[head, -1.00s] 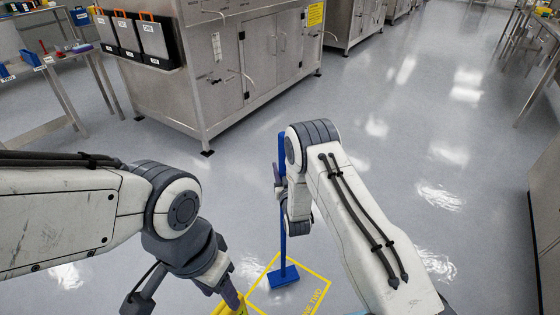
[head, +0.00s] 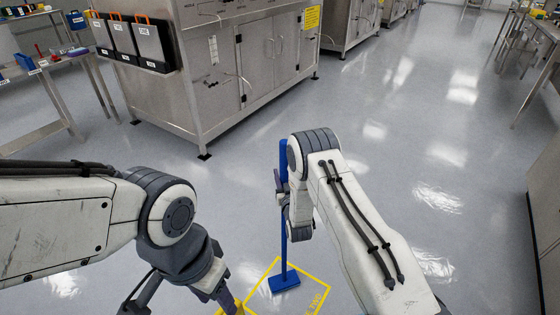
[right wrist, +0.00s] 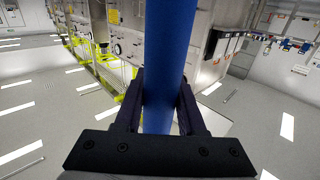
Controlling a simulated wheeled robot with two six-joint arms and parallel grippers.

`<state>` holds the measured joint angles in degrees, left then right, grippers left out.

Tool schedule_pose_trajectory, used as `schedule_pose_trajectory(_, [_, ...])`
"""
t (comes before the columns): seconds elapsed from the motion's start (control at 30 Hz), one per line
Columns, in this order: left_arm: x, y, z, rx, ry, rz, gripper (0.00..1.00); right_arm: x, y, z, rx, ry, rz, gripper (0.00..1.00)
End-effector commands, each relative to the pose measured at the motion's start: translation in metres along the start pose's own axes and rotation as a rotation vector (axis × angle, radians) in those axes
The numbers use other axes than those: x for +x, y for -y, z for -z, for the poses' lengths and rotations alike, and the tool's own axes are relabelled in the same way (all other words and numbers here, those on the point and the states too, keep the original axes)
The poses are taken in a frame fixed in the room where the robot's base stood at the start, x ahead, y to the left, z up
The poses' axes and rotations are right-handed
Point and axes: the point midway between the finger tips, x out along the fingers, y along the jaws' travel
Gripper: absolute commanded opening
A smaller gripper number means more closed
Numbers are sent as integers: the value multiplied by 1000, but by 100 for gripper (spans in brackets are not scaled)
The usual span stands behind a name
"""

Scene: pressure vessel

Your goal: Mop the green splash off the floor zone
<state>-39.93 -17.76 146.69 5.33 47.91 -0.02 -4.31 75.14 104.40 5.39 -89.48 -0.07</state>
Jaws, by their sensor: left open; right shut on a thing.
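A blue mop (head: 285,281) stands nearly upright, its flat head low over or on the floor inside a yellow-outlined zone marked TWO (head: 318,280). My right gripper (head: 281,190) is shut on the mop's handle. The right wrist view shows the blue handle (right wrist: 169,70) between both fingers (right wrist: 160,105). My left gripper (head: 230,300) hangs open at the bottom edge, left of the zone, partly cut off. No green splash shows; my right arm and the picture's lower edge hide part of the zone.
A steel table (head: 45,100) is at the left. Another steel unit (head: 545,190) stands at the right edge. The floor (head: 420,150) between is clear.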

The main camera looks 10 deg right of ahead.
Motion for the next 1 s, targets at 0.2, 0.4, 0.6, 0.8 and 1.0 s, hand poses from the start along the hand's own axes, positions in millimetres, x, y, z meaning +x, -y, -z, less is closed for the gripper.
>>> schedule_pose_trajectory(0.2, [-3,0,0,0,0,0,50,-4,10,7,1,-5,-3,0])
schedule_pose_trajectory(0.4, [-18,-1,1,0,-1,0,50,-3,12,32,1,-4,0,0])
schedule_pose_trajectory(0.6, [-30,-2,2,0,-1,0,50,-3,16,49,1,-3,4,0])
schedule_pose_trajectory(0.8, [-42,-3,2,0,-1,0,50,-2,21,67,1,-4,10,0])
schedule_pose_trajectory(1.0, [-50,-4,3,0,-1,0,50,-2,25,80,1,-3,15,0])
